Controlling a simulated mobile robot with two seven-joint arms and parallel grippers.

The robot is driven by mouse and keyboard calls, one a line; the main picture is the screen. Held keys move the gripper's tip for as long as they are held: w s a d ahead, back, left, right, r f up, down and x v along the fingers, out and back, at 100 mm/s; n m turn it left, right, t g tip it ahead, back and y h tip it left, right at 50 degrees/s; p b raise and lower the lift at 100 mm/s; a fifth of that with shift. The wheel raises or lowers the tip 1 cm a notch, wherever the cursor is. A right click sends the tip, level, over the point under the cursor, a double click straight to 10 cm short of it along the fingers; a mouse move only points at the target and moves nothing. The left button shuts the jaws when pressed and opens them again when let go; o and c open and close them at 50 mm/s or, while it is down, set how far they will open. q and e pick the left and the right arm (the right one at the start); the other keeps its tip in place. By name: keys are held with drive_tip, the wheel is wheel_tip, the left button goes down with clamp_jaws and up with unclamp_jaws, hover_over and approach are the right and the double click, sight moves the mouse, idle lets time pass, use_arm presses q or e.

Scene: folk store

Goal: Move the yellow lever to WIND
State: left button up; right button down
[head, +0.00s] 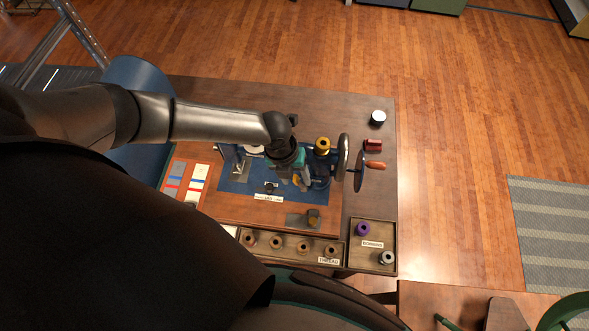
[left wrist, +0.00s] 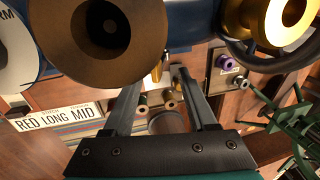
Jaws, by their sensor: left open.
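My left gripper (head: 302,182) is over the blue-topped machine (head: 235,186) in the middle of the table, pointing down. In the left wrist view its two fingers (left wrist: 160,82) are apart, with nothing clearly held between them. A small yellow piece (left wrist: 156,74), possibly the yellow lever, shows near the fingertips, partly hidden behind a large dark round part (left wrist: 108,35). In the head view a bit of yellow (head: 296,180) shows by the fingers. I cannot read a WIND mark or tell the lever's position. My right gripper is not in view.
A gold spool (head: 323,144) and a handwheel (head: 360,171) with an orange handle stand right of the gripper. A label (left wrist: 55,124) reads RED LONG MID. Trays with spools (head: 347,252) line the front edge. A red spool (head: 373,145) and white-topped piece (head: 378,117) stand back right.

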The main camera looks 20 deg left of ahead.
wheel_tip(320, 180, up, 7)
drive_tip(key=p, duration=0.6)
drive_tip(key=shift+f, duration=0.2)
idle(0.8)
